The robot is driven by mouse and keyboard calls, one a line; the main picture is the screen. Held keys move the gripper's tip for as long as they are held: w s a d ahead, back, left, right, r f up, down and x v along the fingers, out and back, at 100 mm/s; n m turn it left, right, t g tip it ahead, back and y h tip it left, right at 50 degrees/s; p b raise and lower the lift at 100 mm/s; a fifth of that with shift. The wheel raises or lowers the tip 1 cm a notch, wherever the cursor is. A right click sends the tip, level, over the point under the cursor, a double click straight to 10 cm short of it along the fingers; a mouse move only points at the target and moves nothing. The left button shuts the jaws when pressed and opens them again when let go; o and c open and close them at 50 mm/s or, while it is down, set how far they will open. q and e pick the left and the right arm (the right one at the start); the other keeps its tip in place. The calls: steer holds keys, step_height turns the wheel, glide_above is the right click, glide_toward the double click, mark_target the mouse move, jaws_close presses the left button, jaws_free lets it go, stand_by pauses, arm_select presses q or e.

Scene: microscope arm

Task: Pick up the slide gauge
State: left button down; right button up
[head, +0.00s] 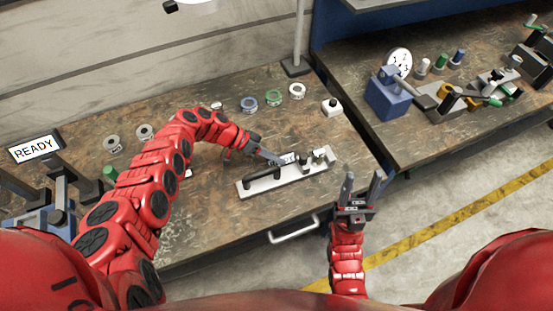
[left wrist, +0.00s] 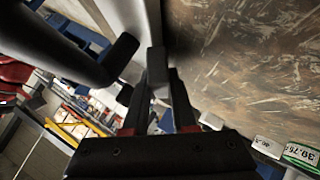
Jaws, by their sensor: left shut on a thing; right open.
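What looks like the slide gauge (head: 290,178) is a long silver bar with a black handle, dark and pale knobs, and a small display. It lies on the brown workbench. My left gripper (head: 277,160) reaches over its far side beside the display. In the left wrist view, my left gripper (left wrist: 158,78) is shut on a small grey block of the gauge, close to the pale bar (left wrist: 146,20) and a black handle (left wrist: 122,48). I cannot tell whether the bar is clear of the bench. My right gripper (head: 362,182) is open and empty, off the bench's front edge.
A READY sign (head: 34,148) stands at the left. A second bench (head: 430,130) with a blue device (head: 390,93) is at the right.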

arm_select(q)
step_height(320, 180, up, 2)
steer(key=shift+s+r+p, duration=0.35)
steer(key=shift+s+r, duration=0.05)
steer(key=shift+r, duration=0.25)
glide_above(276, 184)
steer(key=shift+r+p, duration=0.25)
steer(key=shift+p, duration=0.1)
steer(key=shift+s+r+p, duration=0.2)
steer(key=shift+s+p, duration=1.75)
steer(key=shift+s, duration=0.1)
steer(key=shift+s+r+p, duration=0.15)
steer(key=shift+s+p, duration=1.75)
steer(key=shift+s, duration=0.15)
